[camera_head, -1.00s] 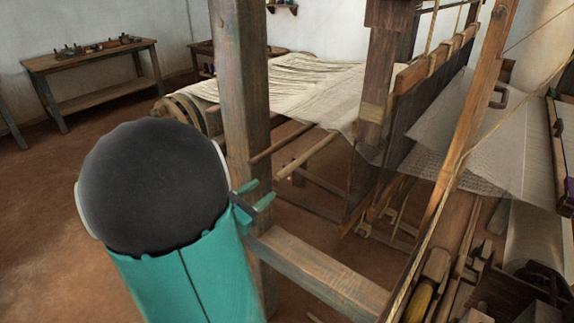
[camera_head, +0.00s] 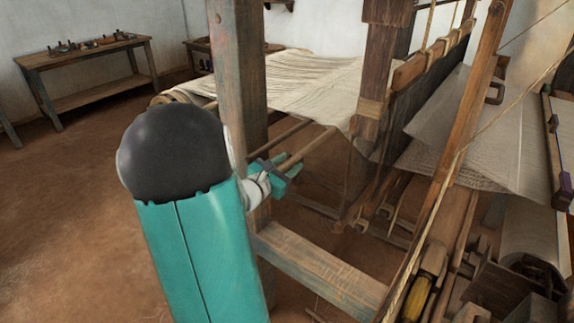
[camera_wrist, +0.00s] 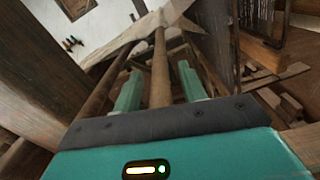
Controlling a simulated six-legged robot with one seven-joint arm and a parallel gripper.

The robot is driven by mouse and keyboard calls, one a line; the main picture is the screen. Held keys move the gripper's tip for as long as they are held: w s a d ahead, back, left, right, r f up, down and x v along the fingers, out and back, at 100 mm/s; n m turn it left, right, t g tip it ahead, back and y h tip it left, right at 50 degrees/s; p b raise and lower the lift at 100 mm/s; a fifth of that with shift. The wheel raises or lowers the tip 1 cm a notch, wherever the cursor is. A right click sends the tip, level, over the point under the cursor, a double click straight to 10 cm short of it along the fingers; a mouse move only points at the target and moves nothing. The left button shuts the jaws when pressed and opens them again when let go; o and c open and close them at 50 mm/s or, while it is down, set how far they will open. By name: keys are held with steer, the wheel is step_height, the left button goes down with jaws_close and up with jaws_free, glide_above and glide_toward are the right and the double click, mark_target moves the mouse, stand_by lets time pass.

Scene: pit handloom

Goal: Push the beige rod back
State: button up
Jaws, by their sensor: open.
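The beige rod (camera_head: 313,148) slants under the pale cloth behind the loom's front post in the head view. Its near end is hidden by my gripper (camera_head: 280,175). In the wrist view the rod (camera_wrist: 160,60) runs lengthwise between the two teal fingers of my gripper (camera_wrist: 161,75), down to the dark palm edge. Gaps show between the rod and both fingers. My gripper is open around it. I cannot tell whether the rod's near end touches the palm.
A thick wooden post (camera_head: 239,70) stands close to the left of my gripper. A second, darker rod (camera_head: 287,133) runs nearby. A wooden beam (camera_head: 315,268) crosses below. Pale cloth (camera_head: 310,85) stretches above the rods. Open earthen floor (camera_head: 60,220) lies to the left.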

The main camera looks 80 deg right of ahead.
jaws_close()
steer(key=shift+w+d, duration=0.35)
steer(key=shift+w, duration=0.5)
steer(key=shift+w+d, duration=0.35)
steer(key=shift+w, duration=0.55)
steer(key=shift+w+d, duration=0.35)
steer(key=shift+w, duration=0.5)
steer(key=shift+r, duration=0.1)
jaws_free()
steer(key=shift+w+d, duration=0.15)
